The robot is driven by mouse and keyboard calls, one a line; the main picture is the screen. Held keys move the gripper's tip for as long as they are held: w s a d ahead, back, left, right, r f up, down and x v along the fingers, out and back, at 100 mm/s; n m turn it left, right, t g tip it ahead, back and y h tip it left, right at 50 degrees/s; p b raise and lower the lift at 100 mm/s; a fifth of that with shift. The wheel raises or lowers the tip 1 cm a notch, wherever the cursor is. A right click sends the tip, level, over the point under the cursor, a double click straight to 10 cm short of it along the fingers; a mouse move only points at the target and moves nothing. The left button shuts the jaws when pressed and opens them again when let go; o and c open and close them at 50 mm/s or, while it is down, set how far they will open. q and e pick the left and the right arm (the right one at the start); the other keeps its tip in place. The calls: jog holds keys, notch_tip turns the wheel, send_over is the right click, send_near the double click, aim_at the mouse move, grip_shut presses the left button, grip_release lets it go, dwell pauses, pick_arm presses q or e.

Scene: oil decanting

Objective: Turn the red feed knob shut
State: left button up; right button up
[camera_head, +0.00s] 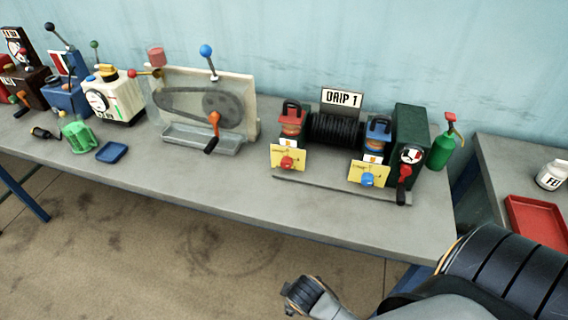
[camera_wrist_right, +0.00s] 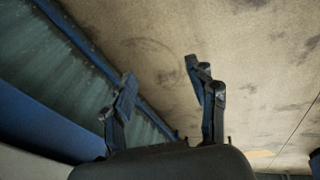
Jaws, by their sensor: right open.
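The red feed knob (camera_head: 286,162) sits on a yellow plate (camera_head: 299,155) at the front left of the "DRIP 1" unit, below a red-topped oil cup (camera_head: 291,118). A blue knob (camera_head: 367,179) sits on a matching yellow plate at the unit's right. My right gripper (camera_head: 303,297) is in front of the bench, low in the head view, well apart from the red knob. In the right wrist view my right gripper (camera_wrist_right: 168,95) has its two fingers spread and nothing between them. My left gripper is not in view.
A belt machine (camera_head: 205,105) stands to the left. The bench's front strip (camera_head: 230,195) is clear. A red tray (camera_head: 535,222) lies on the right table.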

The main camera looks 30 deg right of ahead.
jog(key=w+d+r+n+t+h, duration=0.1)
jog(key=w+r+n, duration=0.2)
jog(key=w+r, duration=0.1)
jog(key=w+d+r+n+t+h, duration=0.1)
jog(key=w+d+r+n+h, duration=0.1)
jog(key=w+r+n, duration=0.2)
jog(key=w+d+r+n+t+h+p, duration=0.1)
jog(key=w+r+n+h, duration=0.1)
jog(key=r, duration=0.6)
jog(key=shift+w+d+n+t, duration=0.15)
jog(key=shift+w+n, duration=0.2)
jog(key=shift+w, duration=0.25)
jog(key=shift+w+d+n+t, duration=0.15)
jog(key=shift+w+n, duration=0.2)
jog(key=shift+w, duration=0.2)
jog(key=n+t+h, duration=0.3)
jog(key=n, duration=0.4)
send_near(285, 165)
jog(key=v, duration=0.4)
jog(key=x, duration=1.3)
jog(key=shift+w+d+f+p, duration=0.1)
jog(key=shift+d+p, duration=0.05)
jog(key=shift+p, duration=0.2)
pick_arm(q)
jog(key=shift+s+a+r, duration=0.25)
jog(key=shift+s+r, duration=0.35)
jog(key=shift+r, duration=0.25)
